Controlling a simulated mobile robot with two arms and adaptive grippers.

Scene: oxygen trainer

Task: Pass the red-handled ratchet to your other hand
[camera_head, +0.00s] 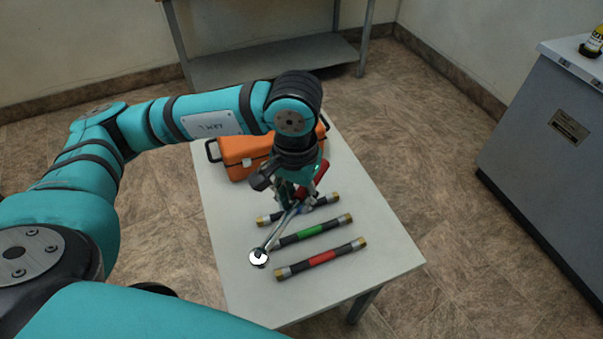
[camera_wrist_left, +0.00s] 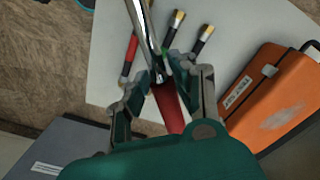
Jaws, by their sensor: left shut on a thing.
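The ratchet has a red handle (camera_head: 314,181) and a long shiny metal shaft that ends in a round head (camera_head: 259,258) in the head view. My left gripper (camera_head: 296,203) comes down over the table and is shut on the ratchet near where the handle meets the shaft. In the left wrist view the red handle (camera_wrist_left: 168,106) lies between the fingers of my left gripper (camera_wrist_left: 162,84), and the shaft runs up out of the frame. The ratchet appears held above the table, tilted. My right gripper does not show in either view.
A pale table (camera_head: 235,290) bears an orange toolbox (camera_head: 240,150) at the back and several dark bars with brass ends, one with a green band (camera_head: 312,231) and one with a red band (camera_head: 322,258). A grey cabinet (camera_head: 545,140) stands apart at right.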

